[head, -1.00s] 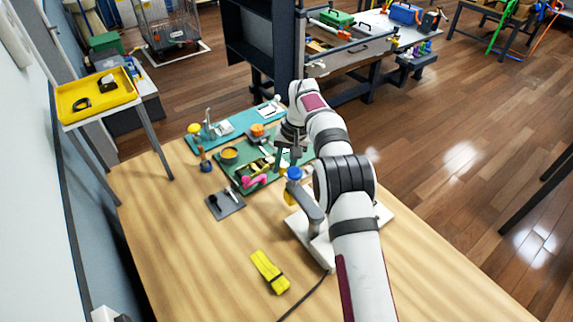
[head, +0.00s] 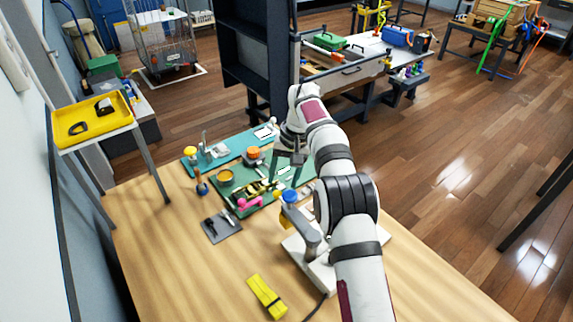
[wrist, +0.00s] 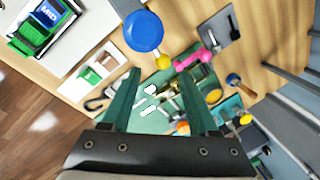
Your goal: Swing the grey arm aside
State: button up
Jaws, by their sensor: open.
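The grey arm (head: 307,232) rises from a white base plate (head: 318,274) on the wooden bench, partly hidden behind my own arm. A round blue knob (head: 289,196) sits at its far end, with a yellow part close under it. In the wrist view the blue knob (wrist: 143,32) shows large, just beyond and above my fingertips, with a small yellow ball (wrist: 163,62) beside it. My gripper (head: 288,168) hangs over the green mat, beyond the knob. In the wrist view its two green fingers (wrist: 157,82) are apart, with nothing held between them.
A green mat (head: 226,197) holds a orange-topped item, a tin and pink and yellow pieces. A dark grey pad (head: 221,225) lies left. A yellow tray (head: 92,119) stands far left. The bench's front left is clear.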

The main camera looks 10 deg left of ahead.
notch_tip(320, 180, up, 7)
jog(key=d, duration=0.1)
jog(key=shift+d+r, duration=0.15)
jog(key=shift+d, duration=0.05)
jog(key=shift+r, duration=0.1)
jog(key=s+d+r+m, duration=0.1)
jog(key=s+d+r, duration=0.35)
jog(key=s, duration=0.25)
jog(key=s+d+r+m, duration=0.2)
jog(key=s+d+r, duration=0.25)
jog(key=s, duration=0.25)
jog(key=s+d+f+m, duration=0.1)
jog(key=s+f, duration=0.2)
jog(key=s, duration=0.6)
jog(key=s+d+f+m, duration=0.1)
jog(key=s+d+f, duration=0.1)
jog(key=s, duration=0.6)
jog(key=s+d+f+m, duration=0.1)
jog(key=s+f, duration=0.3)
jog(key=s, duration=0.5)
jog(key=shift+s+d+m, duration=0.3)
jog(key=shift+d, duration=0.25)
